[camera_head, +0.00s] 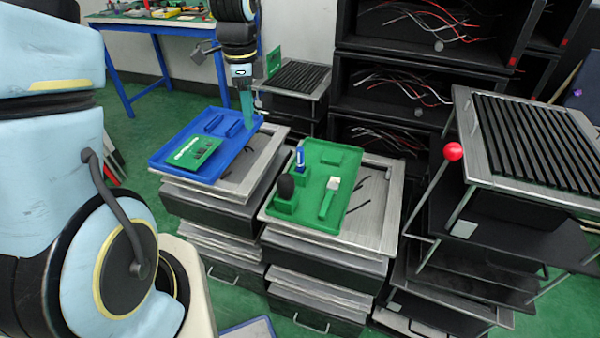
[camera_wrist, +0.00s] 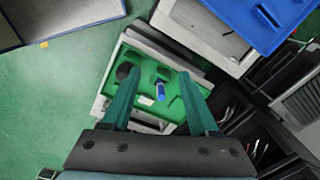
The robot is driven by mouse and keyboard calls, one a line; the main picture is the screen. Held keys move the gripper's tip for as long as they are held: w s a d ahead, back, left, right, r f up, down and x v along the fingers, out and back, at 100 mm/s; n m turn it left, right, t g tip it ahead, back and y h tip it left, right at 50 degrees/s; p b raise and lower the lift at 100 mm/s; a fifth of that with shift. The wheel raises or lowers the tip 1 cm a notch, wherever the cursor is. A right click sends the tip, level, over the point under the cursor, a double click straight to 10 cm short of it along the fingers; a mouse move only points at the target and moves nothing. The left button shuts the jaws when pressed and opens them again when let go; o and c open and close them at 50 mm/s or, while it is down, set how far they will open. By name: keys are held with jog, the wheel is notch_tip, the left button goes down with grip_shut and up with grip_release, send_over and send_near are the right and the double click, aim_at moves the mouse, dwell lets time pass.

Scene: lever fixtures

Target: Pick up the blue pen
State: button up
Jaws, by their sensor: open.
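The blue pen (camera_head: 300,157) stands upright in a holder on the green tray (camera_head: 325,215). It also shows in the wrist view as a small blue shape (camera_wrist: 160,88) on the green tray (camera_wrist: 138,55). My gripper (camera_head: 247,108) is in the air over the right side of the blue tray (camera_head: 165,160), back and left of the pen in the head view. In the wrist view its two green fingers (camera_wrist: 163,98) are spread wide with nothing held between them. The pen appears between them, farther off and not touched.
A dark round-headed item (camera_head: 286,187) stands in a green block beside the pen, and a white-and-green brush-like tool (camera_head: 329,197) lies on the green tray. A green board (camera_head: 193,152) lies on the blue tray. A red-knobbed lever (camera_head: 452,152) rises at right.

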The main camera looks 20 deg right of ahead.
aim_at(300, 157)
jog(key=d+f+m, duration=0.2)
jog(key=d+m, duration=0.1)
jog(key=s+d+f+m+b, duration=0.1)
jog(key=d+f+m, duration=0.1)
jog(key=d+m, duration=0.1)
jog(key=d+f+m+b, duration=0.1)
jog(key=d+f+m, duration=0.1)
jog(key=d, duration=0.3)
jog(key=shift+s+d+m, duration=0.15)
jog(key=shift+s+m, duration=0.05)
jog(key=shift+m, duration=0.4)
jog(key=shift+s+d+f, duration=0.1)
jog(key=shift+d+f, duration=0.15)
jog(key=shift+f, duration=0.05)
jog(key=shift+m, duration=0.3)
jog(key=shift+f+p, duration=1)
jog(key=shift+f, duration=4.2)
jog(key=shift+c, duration=0.2)
grip_shut()
